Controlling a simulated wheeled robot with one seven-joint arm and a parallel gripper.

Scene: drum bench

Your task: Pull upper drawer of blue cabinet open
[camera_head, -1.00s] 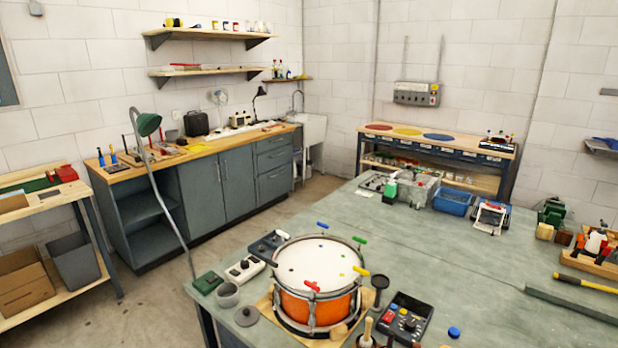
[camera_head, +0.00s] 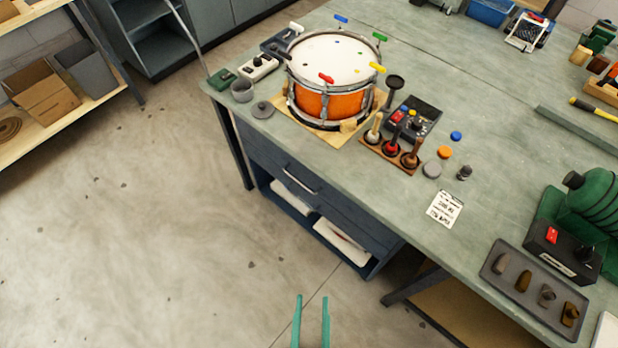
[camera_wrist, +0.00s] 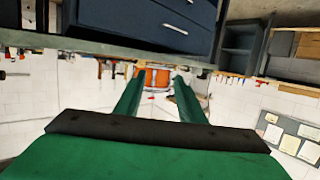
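The blue cabinet (camera_head: 352,229) stands under the front of the green workbench. Its upper drawer (camera_head: 268,160) lies just below the bench top and looks shut, with a pale bar handle (camera_head: 300,181). In the wrist view, which is upside down, the drawer front shows with its handle (camera_wrist: 175,29) near the bench edge. A second pale bar shows at that picture's top edge. My gripper (camera_head: 311,298) has two green fingers, apart and empty. It is in front of the cabinet, clear of the handle. The fingers also show in the wrist view (camera_wrist: 159,72).
The bench top (camera_head: 370,195) carries an orange drum (camera_head: 333,105), a rack of small tools (camera_head: 391,152) and a tray of knobs (camera_head: 530,287). White sheets (camera_head: 342,241) lie in the cabinet's lower opening. A table leg (camera_head: 415,286) stands right of the cabinet. The floor in front is clear.

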